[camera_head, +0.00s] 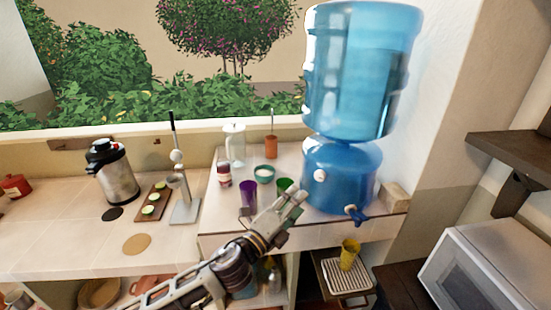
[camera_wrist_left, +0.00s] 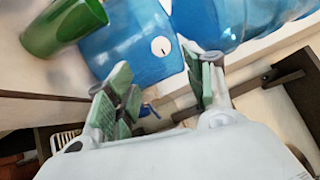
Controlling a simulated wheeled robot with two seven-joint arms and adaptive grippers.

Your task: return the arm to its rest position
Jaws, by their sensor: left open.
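My left arm reaches in from the lower left in the head view. Its left gripper (camera_head: 297,203) is in front of the counter, near the blue water dispenser (camera_head: 336,176). In the left wrist view the two green-padded fingers of the left gripper (camera_wrist_left: 158,98) stand apart with nothing between them. The dispenser's blue base (camera_wrist_left: 135,45) and a green cup (camera_wrist_left: 66,27) lie beyond the fingers there. In the head view the green cup (camera_head: 284,185) is just behind the gripper, partly hidden by it. My right gripper is not in view.
A purple cup (camera_head: 248,194), a jar (camera_head: 224,174) and a glass pitcher (camera_head: 235,145) stand on the counter. A yellow cup (camera_head: 349,254) is on a striped tray (camera_head: 347,277) below. A wall shelf (camera_head: 515,148) and a white microwave (camera_head: 485,265) are at right.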

